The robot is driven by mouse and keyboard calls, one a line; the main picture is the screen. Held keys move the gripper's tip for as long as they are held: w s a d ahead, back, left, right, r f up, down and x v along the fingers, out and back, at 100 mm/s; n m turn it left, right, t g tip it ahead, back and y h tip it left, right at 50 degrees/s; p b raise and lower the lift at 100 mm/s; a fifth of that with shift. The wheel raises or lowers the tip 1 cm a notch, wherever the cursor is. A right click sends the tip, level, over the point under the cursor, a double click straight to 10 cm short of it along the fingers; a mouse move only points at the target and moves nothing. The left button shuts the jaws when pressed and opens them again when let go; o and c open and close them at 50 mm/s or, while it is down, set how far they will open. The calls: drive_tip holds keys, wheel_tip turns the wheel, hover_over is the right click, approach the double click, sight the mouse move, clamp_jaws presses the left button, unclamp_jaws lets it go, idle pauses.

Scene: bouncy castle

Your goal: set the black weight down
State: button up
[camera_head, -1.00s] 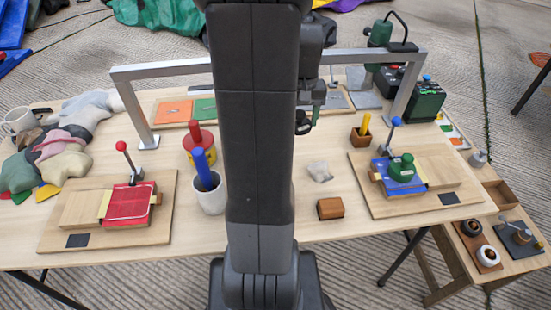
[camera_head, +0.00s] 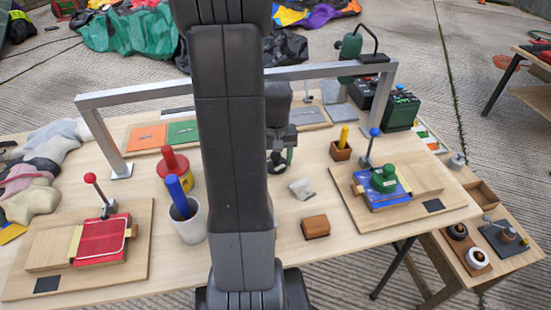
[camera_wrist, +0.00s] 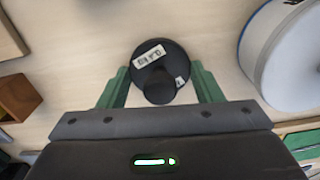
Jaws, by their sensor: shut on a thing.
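The black weight (camera_wrist: 160,68) is a round dark disc with a knob and pale labels. In the wrist view it sits between the two green fingers of my gripper (camera_wrist: 160,88), which is shut on it. In the head view the weight (camera_head: 277,163) shows just right of my dark arm, with my gripper (camera_head: 284,152) partly hidden behind that arm. It is over the middle of the wooden table (camera_head: 262,200). I cannot tell whether its underside touches the tabletop.
A crumpled pale piece (camera_head: 301,188) and a brown block (camera_head: 315,226) lie to the right and nearer. A wooden holder (camera_head: 341,151) stands further right. A grey metal frame (camera_head: 320,68) spans the back. A white cup (camera_head: 189,222) stands left of my arm.

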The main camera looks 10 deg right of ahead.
sight(276, 154)
drive_tip(key=shift+r, duration=0.1)
drive_tip(key=o, duration=1.3)
drive_tip(key=shift+c, duration=0.2)
wheel_tip(276, 154, up, 12)
drive_tip(key=p, duration=0.2)
